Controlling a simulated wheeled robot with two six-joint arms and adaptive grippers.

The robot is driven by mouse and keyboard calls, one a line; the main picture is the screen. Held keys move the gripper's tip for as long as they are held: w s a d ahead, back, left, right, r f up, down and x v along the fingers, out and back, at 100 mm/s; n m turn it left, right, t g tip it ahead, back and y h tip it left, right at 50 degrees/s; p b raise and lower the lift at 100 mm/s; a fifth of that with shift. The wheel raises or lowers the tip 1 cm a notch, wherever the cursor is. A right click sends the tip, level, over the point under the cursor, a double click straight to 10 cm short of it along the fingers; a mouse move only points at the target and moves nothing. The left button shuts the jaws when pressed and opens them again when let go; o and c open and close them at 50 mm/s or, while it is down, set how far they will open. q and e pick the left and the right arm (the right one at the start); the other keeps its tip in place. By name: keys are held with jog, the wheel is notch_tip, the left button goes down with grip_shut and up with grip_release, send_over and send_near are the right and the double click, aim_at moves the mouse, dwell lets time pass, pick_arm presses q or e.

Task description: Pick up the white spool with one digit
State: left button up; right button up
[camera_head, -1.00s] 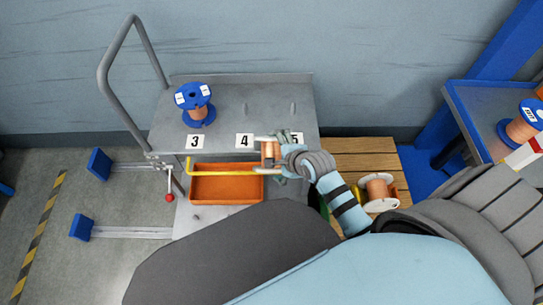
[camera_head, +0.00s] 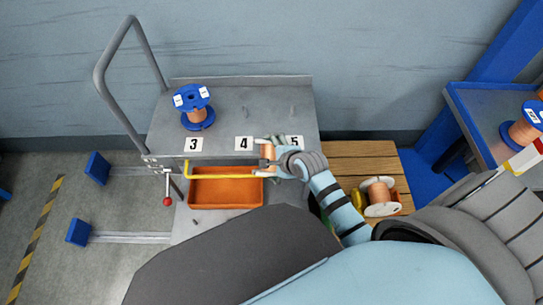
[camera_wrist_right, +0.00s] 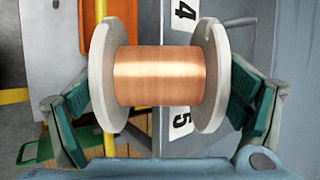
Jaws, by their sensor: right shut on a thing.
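My right gripper (camera_head: 269,156) is shut on a white spool (camera_head: 267,152) wound with copper wire, in front of the cart's labelled shelf. In the right wrist view, the spool (camera_wrist_right: 158,76) sits between the green finger pads, which press on its two white flanges from outside. The flange faces are turned away, so I cannot read any digit on it. Another white-flanged copper spool (camera_head: 380,209) lies on the wooden pallet at the right. My left gripper is not in view.
The grey cart shelf (camera_head: 225,112) carries a blue spool (camera_head: 198,116) near label 3 (camera_head: 193,145). Labels 4 (camera_head: 244,144) and 5 (camera_head: 296,142) mark its front edge. A yellow bar (camera_head: 225,177) and an orange bin (camera_head: 225,191) are below. A blue-framed table (camera_head: 480,110) stands right.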

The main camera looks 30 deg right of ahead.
notch_tip(320, 180, up, 20)
jog(key=p, duration=0.8)
jog(key=shift+w, duration=0.1)
